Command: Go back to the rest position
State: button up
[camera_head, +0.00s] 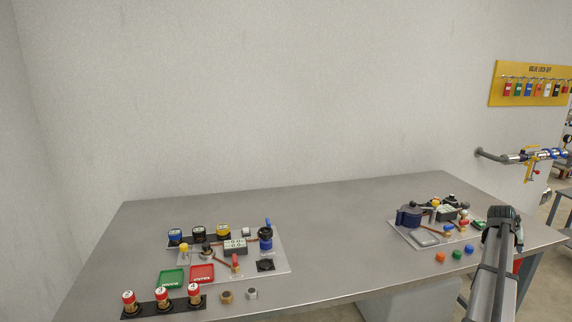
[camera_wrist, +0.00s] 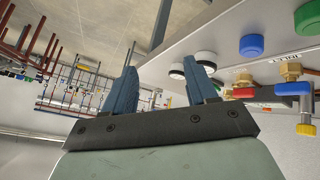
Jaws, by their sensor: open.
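My gripper (camera_wrist: 160,70) shows in the wrist view with its two blue fingers apart and nothing held between them. In the head view my arm rises from the bottom right corner and ends in front of the right end of the table (camera_head: 330,225). The fingers cannot be made out there. The wrist view is tilted. Past the fingers it shows the ceiling, racks and coloured parts at the right, with none seen touching the fingers.
A white board with instruments (camera_head: 422,238) lies left of my arm, with orange, blue and green caps (camera_head: 456,255) in front. Another instrument board (camera_head: 280,262), a green tray (camera_head: 172,278) and a red tray (camera_head: 202,274) are at left. The table's middle is clear.

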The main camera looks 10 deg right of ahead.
jog(key=s+a+f+y, duration=0.1)
jog(key=a+f, duration=0.2)
jog(key=f, duration=0.3)
jog(key=s+a+f, duration=0.2)
jog(key=a+f, duration=0.1)
jog(key=f, duration=0.4)
jog(key=s+a+f+y, duration=0.1)
jog(key=a+f, duration=0.3)
jog(key=f, duration=0.2)
jog(key=a+f+n+g+y, duration=0.1)
jog(key=a+f+n+y, duration=0.1)
jog(key=a+f, duration=1.1)
jog(key=a+f+n+g+y, duration=0.1)
jog(key=a+f+n+y, duration=0.1)
jog(key=a+f, duration=1.1)
jog(key=s+a+f+n+g+y, duration=0.1)
jog(key=s+a+f+g, duration=0.3)
jog(key=a, duration=0.8)
jog(key=s+a+f+n+t+y, duration=0.1)
jog(key=s+a+n, duration=0.1)
jog(key=s+a, duration=0.8)
jog(key=s+a+f+n+g, duration=0.2)
jog(key=s+a+f+g, duration=0.1)
jog(key=s+a, duration=1)
jog(key=shift+s+a+g, duration=0.3)
jog(key=shift+s+a, duration=0.1)
jog(key=shift+a, duration=0.45)
